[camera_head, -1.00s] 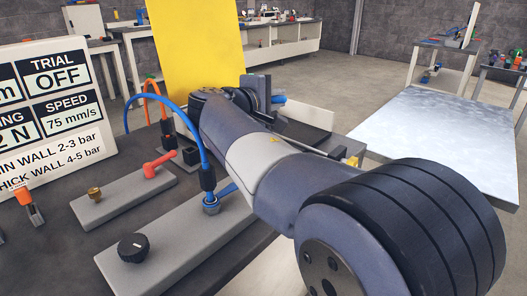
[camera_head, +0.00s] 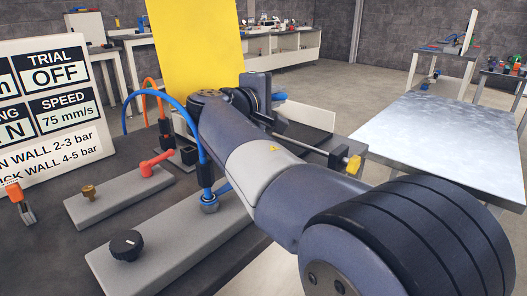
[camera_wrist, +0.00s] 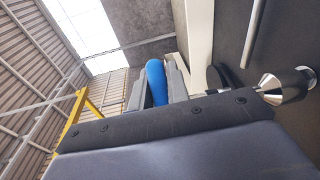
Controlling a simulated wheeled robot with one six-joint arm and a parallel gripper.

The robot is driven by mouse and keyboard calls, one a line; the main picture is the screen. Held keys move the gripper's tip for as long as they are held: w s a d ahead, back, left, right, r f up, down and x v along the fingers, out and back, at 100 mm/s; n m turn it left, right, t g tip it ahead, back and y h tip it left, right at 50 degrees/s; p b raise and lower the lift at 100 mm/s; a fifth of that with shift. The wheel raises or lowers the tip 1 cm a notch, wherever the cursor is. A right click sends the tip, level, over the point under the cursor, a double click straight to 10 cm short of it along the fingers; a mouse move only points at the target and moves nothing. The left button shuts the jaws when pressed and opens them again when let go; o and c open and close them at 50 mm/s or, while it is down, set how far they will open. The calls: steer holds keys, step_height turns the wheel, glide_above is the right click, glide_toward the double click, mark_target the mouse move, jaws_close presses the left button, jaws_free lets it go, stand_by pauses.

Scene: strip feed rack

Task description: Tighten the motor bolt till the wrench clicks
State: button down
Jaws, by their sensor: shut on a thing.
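My gripper (camera_head: 254,92) is at the far end of my arm, in front of the yellow panel in the head view. In the wrist view its grey jaws (camera_wrist: 155,92) are shut on a blue rounded handle (camera_wrist: 157,76), which looks like the wrench's. A bit of blue (camera_head: 280,97) also shows beside the gripper in the head view. The rest of the wrench is hidden. A shiny metal tapered piece (camera_wrist: 286,87) is at the right of the wrist view; I cannot tell what it belongs to. I cannot make out the motor bolt in either view.
A yellow panel (camera_head: 195,50) stands behind the gripper. Grey blocks with a black knob (camera_head: 126,245), red lever (camera_head: 156,163) and brass knob (camera_head: 89,191) lie on the dark bench. A blue hose (camera_head: 166,94) arches left of my arm. A sign (camera_head: 50,110) stands at left.

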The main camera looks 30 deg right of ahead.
steer(key=shift+m+t+h+b, duration=0.3)
steer(key=shift+t+b, duration=0.1)
steer(key=shift+b, duration=1.2)
steer(key=shift+w+f, duration=0.1)
steer(key=shift+w, duration=0.05)
steer(key=shift+s+r, duration=0.2)
stand_by(0.6)
steer(key=shift+f+b, duration=0.2)
steer(key=shift+b, duration=0.1)
